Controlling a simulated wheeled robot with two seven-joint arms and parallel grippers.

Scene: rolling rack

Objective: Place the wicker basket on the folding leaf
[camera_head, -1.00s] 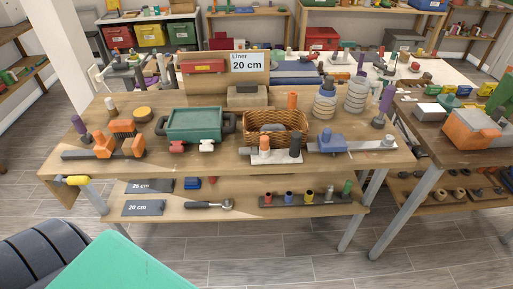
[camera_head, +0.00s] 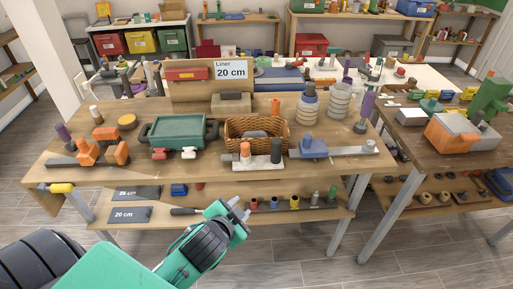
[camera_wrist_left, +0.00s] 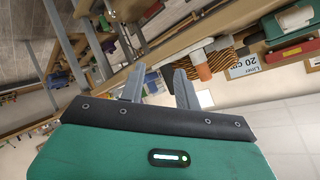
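The wicker basket (camera_head: 282,132) stands on the wooden top of the rolling rack, right of the green tray, with a grey item inside. An orange and a dark cylinder partly hide its front. In the left wrist view the basket (camera_wrist_left: 222,61) shows beyond the fingers, partly covered. My left gripper (camera_head: 241,212) is in front of the rack, low and apart from the basket. Its two fingers (camera_wrist_left: 160,86) stand apart with nothing between them. My right gripper is out of view. I cannot tell which part is the folding leaf.
The rack top (camera_head: 215,170) also holds a green tray (camera_head: 178,131), orange clamps, a blue tool (camera_head: 313,147) and ringed cylinders. Another bench (camera_head: 425,135) stands close on the right. Floor is open in front.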

